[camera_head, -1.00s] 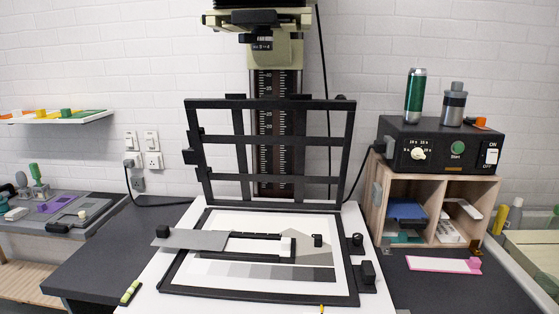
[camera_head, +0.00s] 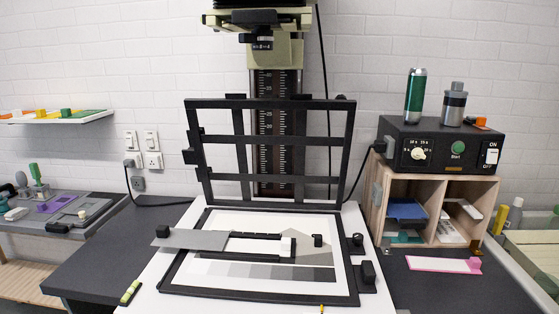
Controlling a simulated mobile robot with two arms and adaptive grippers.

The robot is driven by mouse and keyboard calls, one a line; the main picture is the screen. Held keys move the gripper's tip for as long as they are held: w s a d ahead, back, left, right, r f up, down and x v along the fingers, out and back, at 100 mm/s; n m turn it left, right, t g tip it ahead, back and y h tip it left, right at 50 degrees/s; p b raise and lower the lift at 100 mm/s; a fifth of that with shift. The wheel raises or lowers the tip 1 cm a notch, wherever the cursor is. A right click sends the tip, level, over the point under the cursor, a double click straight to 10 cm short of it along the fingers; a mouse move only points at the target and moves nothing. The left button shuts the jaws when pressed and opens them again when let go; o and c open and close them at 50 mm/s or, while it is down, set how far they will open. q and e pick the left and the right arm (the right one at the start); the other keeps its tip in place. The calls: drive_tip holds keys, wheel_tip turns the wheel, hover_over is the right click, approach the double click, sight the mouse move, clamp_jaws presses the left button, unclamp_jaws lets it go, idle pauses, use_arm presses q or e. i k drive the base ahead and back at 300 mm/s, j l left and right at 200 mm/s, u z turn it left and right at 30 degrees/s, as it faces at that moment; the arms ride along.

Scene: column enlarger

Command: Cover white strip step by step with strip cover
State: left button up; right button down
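The strip cover, a flat grey plate (camera_head: 200,240) with a black knob (camera_head: 162,231) at its left end, lies over the left side of the black frame base. Its right end meets two black rails (camera_head: 240,257). The white strip (camera_head: 262,246) shows between the rails, right of the cover, with a small white block (camera_head: 287,247) at its right end. A row of grey step patches (camera_head: 270,271) lies in front of the rails. Neither gripper is in view.
A timer box (camera_head: 440,147) sits on a wooden shelf (camera_head: 420,192) at right.

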sight(167, 236)
drive_tip(key=i+j, duration=0.2)
drive_tip(key=j, duration=0.15)
drive_tip(key=i+j+z, duration=0.1)
drive_tip(key=j, duration=0.2)
drive_tip(key=i+j, duration=0.25)
drive_tip(key=i+j+z, duration=0.1)
drive_tip(key=j, duration=0.35)
drive_tip(key=i+j, duration=0.2)
drive_tip(key=j, duration=0.15)
drive_tip(key=l+z, duration=0.05)
